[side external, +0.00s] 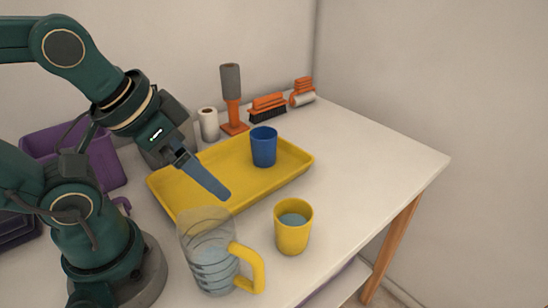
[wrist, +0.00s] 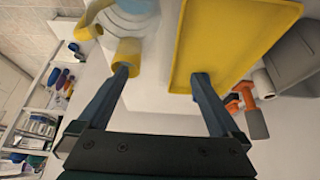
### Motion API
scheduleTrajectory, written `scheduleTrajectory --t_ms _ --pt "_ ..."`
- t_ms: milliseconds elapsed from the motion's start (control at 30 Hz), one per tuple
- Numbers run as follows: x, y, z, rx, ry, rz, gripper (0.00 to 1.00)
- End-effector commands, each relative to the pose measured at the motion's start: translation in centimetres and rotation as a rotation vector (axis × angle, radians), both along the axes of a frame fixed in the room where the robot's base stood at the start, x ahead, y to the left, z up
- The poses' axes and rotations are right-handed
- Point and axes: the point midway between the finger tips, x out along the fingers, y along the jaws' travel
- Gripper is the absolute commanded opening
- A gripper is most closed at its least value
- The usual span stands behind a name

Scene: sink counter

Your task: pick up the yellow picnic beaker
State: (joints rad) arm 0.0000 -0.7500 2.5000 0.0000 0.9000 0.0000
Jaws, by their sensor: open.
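The yellow picnic beaker (side external: 293,228) stands upright on the white counter, with a grey-blue inside. In the wrist view a yellow shape that looks like the beaker (wrist: 127,48) is partly covered by the left fingertip. My gripper (side external: 222,194) is open and empty in the air above the yellow tray's near side, left of the beaker and apart from it. In the side view one finger shows clearly. In the wrist view the two fingers (wrist: 160,78) are spread wide.
A clear jug (side external: 208,255) with a yellow handle stands close left of the beaker. A yellow tray (side external: 222,190) behind carries a blue cup (side external: 264,147). A paper roll (side external: 208,124) and orange brush (side external: 267,107) stand at the back. The counter right of the beaker is clear.

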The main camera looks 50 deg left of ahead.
Motion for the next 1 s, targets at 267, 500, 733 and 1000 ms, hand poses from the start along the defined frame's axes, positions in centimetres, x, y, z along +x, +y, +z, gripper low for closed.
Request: scheduleTrajectory --t_ms 267,500,733,1000 --pt "3.9 1.6 2.6 0.082 -0.223 0.008 1.00" --pt "12.5 3.7 8.0 0.353 -0.612 -0.162 1.00" --pt "18.0 0.5 7.5 0.428 -0.801 -0.556 1.00" --pt "16.5 -4.0 0.0 0.131 -0.792 -1.023 1.00"
